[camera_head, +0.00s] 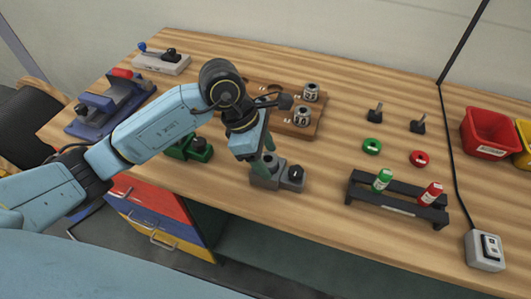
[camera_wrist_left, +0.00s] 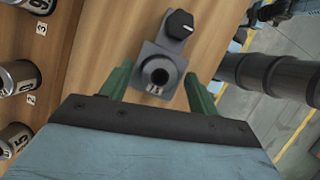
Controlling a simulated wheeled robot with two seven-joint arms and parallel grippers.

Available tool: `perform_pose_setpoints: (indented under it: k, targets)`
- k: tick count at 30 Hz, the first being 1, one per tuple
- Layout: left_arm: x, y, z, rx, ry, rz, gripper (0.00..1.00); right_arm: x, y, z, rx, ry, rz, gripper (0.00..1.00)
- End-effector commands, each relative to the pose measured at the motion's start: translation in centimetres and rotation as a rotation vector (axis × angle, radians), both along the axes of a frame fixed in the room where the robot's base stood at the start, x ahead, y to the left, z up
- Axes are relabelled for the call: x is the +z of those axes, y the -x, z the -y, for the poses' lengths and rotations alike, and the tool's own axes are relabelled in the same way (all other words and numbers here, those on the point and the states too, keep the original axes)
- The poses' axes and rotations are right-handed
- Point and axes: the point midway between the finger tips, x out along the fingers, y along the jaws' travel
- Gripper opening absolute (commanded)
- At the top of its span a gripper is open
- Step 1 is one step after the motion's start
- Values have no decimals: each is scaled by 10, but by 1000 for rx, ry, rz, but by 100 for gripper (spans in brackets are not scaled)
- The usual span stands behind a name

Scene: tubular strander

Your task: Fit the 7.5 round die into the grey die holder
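The grey die holder (camera_head: 264,181) stands near the table's front edge, with a black knob (camera_head: 296,171) on its right part. In the left wrist view the holder (camera_wrist_left: 173,51) lies between my fingers. A dark round piece with a hole (camera_wrist_left: 159,74) sits in it, like a die; a small pale mark below it is too small to read. My left gripper (camera_head: 267,148) points down just above the holder in the head view. Its green fingers (camera_wrist_left: 158,88) are spread apart, with nothing visibly clamped. My right gripper is not in view.
A wooden die rack (camera_head: 318,126) with several metal dies (camera_head: 303,116) stands behind. A black stand (camera_head: 398,208) with green and red bottles is to the right. A green fixture (camera_head: 194,149) and blue vise (camera_head: 104,104) are left. Red bin (camera_head: 487,135) stands far right.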

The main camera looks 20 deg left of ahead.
Motion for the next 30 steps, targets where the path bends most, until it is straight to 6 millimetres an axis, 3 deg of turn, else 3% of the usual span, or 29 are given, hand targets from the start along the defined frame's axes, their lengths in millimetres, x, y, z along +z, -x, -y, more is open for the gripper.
perform_pose_setpoints:
  k: [8, 22, 30]
  targets:
    - [5, 0, -1, 0, 1, 1, 61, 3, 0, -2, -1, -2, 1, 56]
    - [89, 5, -35, 1, -1, 5, 61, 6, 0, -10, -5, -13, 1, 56]
    - [112, 7, -45, 0, 0, 1, 61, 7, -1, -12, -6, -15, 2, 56]
